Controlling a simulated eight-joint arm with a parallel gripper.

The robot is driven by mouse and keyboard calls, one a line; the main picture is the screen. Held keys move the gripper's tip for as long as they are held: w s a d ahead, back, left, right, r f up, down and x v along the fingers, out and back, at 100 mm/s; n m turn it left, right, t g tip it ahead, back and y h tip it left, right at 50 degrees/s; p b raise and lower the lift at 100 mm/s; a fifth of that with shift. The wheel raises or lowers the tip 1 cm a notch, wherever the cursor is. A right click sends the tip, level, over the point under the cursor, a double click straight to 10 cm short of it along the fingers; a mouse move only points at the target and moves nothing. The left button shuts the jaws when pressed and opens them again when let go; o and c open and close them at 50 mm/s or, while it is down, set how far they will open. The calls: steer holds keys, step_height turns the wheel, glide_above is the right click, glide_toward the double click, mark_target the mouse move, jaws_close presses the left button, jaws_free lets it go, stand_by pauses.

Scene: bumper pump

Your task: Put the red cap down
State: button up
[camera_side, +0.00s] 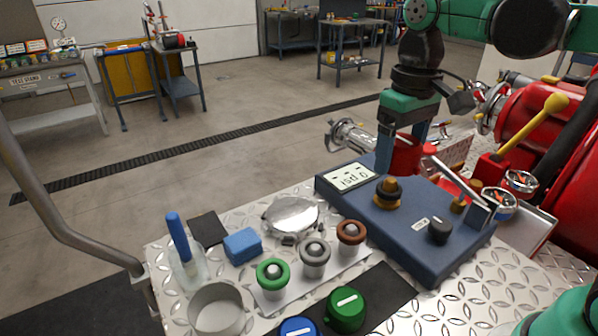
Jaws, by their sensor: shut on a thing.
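My gripper (402,150) points down behind the far edge of the blue pump panel (365,212). It is shut on the red cap (407,158), which shows between and beside its dark blue fingers. The cap is partly hidden by the near finger. I cannot tell whether its underside touches anything.
The panel carries a gauge display (349,175), a brass fitting (388,193) and a black knob (439,231). The tread-plate deck (430,300) holds a green cap (346,309), a blue sponge (242,246) and a metal cup (216,311). A yellow-knobbed lever (535,122) stands at right.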

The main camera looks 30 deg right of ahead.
steer(key=r, duration=0.1)
glide_above(383, 288)
step_height(383, 288, down, 20)
steer(key=shift+r, duration=0.1)
stand_by(0.7)
steer(key=o, duration=1.4)
steer(key=shift+c, duration=0.2)
